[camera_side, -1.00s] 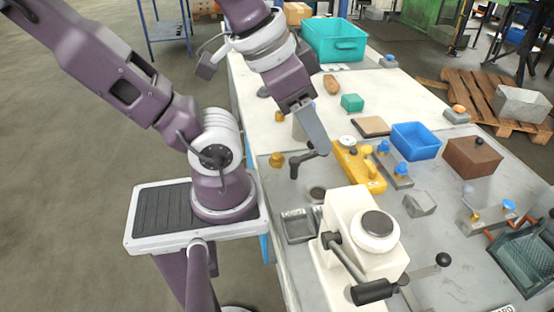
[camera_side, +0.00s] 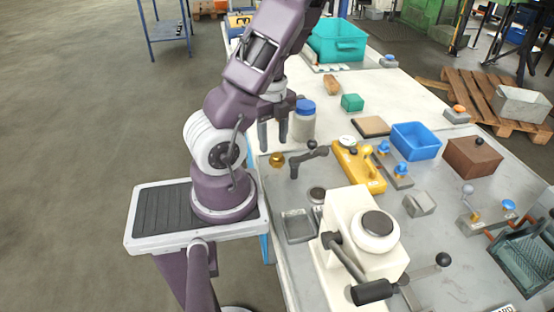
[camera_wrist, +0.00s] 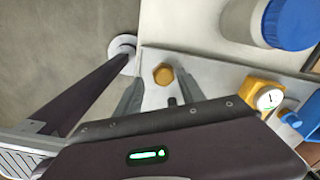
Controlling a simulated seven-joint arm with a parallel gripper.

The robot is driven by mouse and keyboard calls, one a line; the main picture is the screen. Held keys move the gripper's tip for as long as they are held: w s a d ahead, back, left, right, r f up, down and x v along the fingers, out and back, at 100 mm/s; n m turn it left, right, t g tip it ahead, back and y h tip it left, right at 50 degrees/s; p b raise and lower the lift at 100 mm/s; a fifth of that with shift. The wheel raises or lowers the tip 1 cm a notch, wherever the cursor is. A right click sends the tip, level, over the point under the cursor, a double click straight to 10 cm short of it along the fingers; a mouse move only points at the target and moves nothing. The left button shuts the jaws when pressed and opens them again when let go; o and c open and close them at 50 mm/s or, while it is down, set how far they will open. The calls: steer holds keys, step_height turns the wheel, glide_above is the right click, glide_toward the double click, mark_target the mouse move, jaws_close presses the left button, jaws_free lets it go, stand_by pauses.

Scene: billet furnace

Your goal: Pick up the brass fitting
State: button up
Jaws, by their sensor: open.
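The brass fitting (camera_side: 277,159) is a small gold-coloured piece near the left edge of the grey work surface, beside the black crank lever. In the wrist view the brass fitting (camera_wrist: 163,75) shows a hexagonal top and appears between and just beyond my fingertips. My gripper (camera_side: 273,146) is open and empty, with its two grey fingers pointing down above the fitting. They look apart from it, but the exact height gap is hard to tell.
A jar with a blue lid (camera_side: 305,106) stands close right of my gripper. The black crank lever (camera_side: 310,158) and a yellow fixture (camera_side: 358,165) stand further right. A white machine (camera_side: 345,215) is at the front. The bench's left edge is close to the fitting.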

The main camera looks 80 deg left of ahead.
mark_target(276, 154)
steer(key=f, duration=0.4)
steer(key=shift+w+d+f, duration=0.3)
steer(key=shift+f, duration=0.1)
jaws_close()
